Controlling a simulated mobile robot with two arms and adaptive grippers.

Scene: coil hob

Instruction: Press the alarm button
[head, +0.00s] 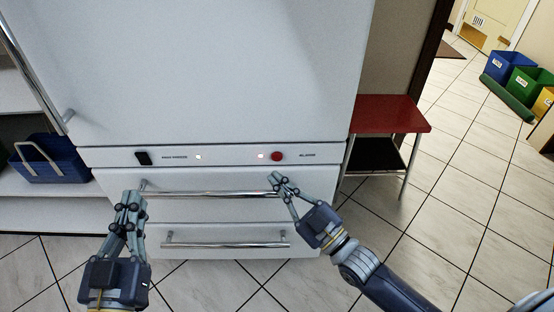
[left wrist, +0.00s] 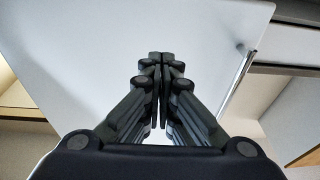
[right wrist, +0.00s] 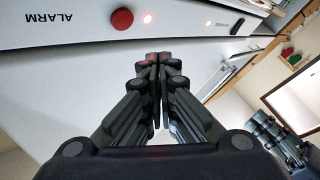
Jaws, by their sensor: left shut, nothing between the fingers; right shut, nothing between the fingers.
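The alarm button (head: 277,156) is a small round red knob on the white control strip of the fridge-freezer, beside a lit indicator lamp and a text label. In the right wrist view the red button (right wrist: 122,19) shows near the top, next to the word ALARM, upside down. My right gripper (head: 275,178) is shut and empty, just below the button in the head view and apart from it in the right wrist view. My left gripper (head: 131,196) is shut and empty, in front of the drawers at the left; its closed fingers (left wrist: 159,58) show in the left wrist view.
The strip also has a black switch (head: 143,158) and a second lamp. Drawers with metal bar handles (head: 225,243) lie below. A blue basket (head: 48,158) sits on a shelf at left; a red-topped stand (head: 390,113) is at right.

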